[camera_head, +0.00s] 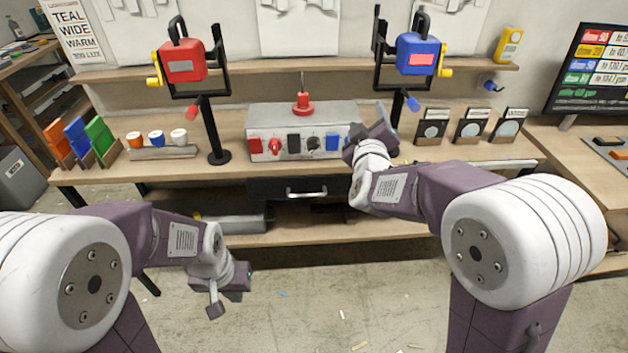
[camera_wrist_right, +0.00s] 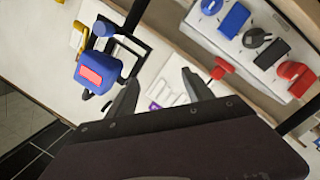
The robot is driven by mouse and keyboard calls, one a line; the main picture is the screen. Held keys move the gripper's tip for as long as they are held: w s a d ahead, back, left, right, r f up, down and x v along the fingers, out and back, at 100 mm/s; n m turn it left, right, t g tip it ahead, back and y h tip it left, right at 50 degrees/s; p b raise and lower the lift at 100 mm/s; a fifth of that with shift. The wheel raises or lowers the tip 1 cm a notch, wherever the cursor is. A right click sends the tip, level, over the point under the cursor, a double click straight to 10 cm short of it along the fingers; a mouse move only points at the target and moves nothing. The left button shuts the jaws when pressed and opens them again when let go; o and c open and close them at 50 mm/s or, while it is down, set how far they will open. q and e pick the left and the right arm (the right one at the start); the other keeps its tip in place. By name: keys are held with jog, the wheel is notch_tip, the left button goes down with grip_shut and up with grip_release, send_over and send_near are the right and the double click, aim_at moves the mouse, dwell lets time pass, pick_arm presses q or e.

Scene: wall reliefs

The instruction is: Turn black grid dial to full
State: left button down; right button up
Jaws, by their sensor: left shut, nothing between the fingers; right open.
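A grey control box (camera_head: 258,118) stands on the bench with a row of controls on its front. A round black dial (camera_head: 313,144) sits just left of the blue control (camera_head: 332,142); in the right wrist view the dial (camera_wrist_right: 257,38) shows at top right with a small lever-like part. Its label is too small to read. My right gripper (camera_head: 383,120) is at the box's right end, apart from the dial; in the right wrist view its fingers (camera_wrist_right: 160,88) are open and empty. My left gripper (camera_head: 215,308) is shut and empty, low in front of the bench.
A square black control (camera_head: 294,143) and red controls (camera_head: 274,147) sit left of the dial. A drawer (camera_head: 285,188) is below.

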jog(key=a+f+b, duration=0.4)
jog(key=f, duration=0.3)
jog(key=n+y+b, duration=0.2)
jog(key=y+b, duration=0.1)
jog(key=b, duration=0.4)
send_near(313, 148)
jog(key=w, duration=0.8)
jog(key=shift+w+a+f+b, duration=0.2)
jog(key=shift+a+b, duration=0.05)
jog(key=shift+b, duration=0.1)
pick_arm(q)
notch_tip(313, 148, down, 16)
pick_arm(e)
jog(key=shift+c, duration=0.3)
grip_shut()
pick_arm(q)
jog(key=shift+f, duration=0.1)
pick_arm(e)
jog(key=shift+m, duration=0.3)
